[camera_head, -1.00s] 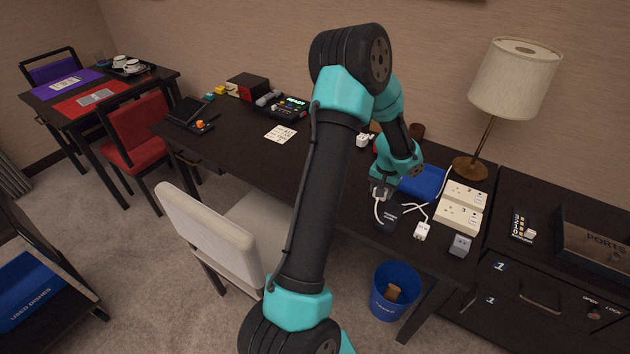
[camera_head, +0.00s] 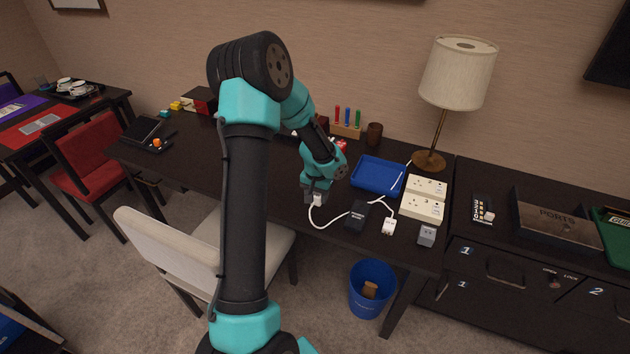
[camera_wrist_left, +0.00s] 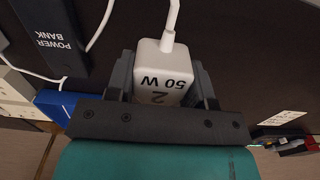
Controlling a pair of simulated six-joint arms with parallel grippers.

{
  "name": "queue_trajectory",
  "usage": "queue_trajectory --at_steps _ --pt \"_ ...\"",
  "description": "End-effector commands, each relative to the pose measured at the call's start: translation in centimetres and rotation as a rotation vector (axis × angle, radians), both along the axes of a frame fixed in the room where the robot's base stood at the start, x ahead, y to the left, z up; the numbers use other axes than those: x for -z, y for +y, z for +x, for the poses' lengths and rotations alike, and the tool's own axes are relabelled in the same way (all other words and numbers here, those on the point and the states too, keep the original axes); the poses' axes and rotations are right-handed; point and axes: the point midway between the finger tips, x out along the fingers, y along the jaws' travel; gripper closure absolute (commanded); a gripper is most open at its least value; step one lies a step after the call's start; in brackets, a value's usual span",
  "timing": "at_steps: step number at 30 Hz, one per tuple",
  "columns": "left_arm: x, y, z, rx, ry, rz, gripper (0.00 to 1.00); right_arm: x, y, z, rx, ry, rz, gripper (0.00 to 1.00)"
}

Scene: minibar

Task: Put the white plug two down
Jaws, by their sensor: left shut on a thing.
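My left gripper (camera_head: 316,199) is shut on a white plug (camera_head: 318,201) near the front edge of the dark desk. In the left wrist view the plug (camera_wrist_left: 162,72) sits between both fingers and reads "2" and "50 W". A white cable comes out of its end. I cannot tell whether the plug touches the desk. A black power bank (camera_head: 357,216) lies to the right of the gripper. Another white plug (camera_head: 388,227) lies on the desk further right. My right gripper is not in view.
Two cream socket blocks (camera_head: 422,208) stand right of a blue tray (camera_head: 378,174). A grey cube (camera_head: 426,235) is near the desk's right front. A lamp (camera_head: 459,72) stands behind. A blue bin (camera_head: 371,288) is on the floor. The desk left of the gripper is mostly clear.

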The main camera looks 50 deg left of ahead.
Motion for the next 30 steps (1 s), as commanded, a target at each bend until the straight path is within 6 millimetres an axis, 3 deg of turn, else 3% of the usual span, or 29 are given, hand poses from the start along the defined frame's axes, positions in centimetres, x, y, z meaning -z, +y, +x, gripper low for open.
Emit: queue_trajectory --at_steps 21,30 --pt "1.2 9.3 8.1 -0.001 -0.002 0.001 0.90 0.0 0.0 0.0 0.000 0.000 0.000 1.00" --pt "1.3 10.2 8.9 0.000 0.000 -0.001 0.90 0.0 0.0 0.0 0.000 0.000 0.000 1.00"
